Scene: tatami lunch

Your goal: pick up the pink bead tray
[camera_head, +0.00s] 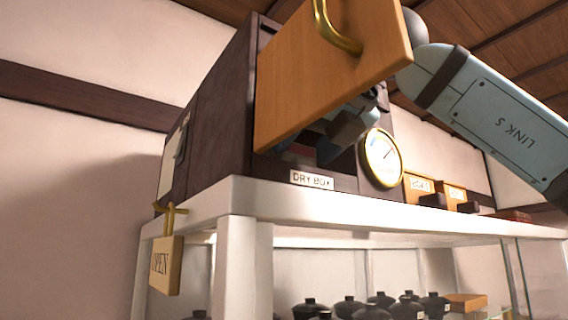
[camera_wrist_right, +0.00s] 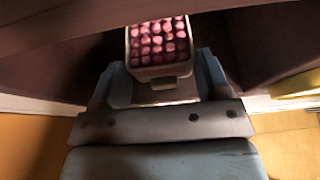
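The pink bead tray (camera_wrist_right: 160,78) shows at the top middle of the right wrist view. It is a pale-rimmed tray with rows of round pink beads and a small tab at its near edge. My right gripper (camera_wrist_right: 162,65) is open, with one finger on each side of the tray's near end; I cannot tell whether they touch it. In the head view my right gripper (camera_head: 328,143) reaches into the dark dry box (camera_head: 222,110), partly behind the wooden door. My left gripper is not in view.
The wooden door (camera_head: 300,85) with a brass handle (camera_head: 335,32) stands open close to my right arm. Dark lidded pots (camera_head: 310,309) stand below.

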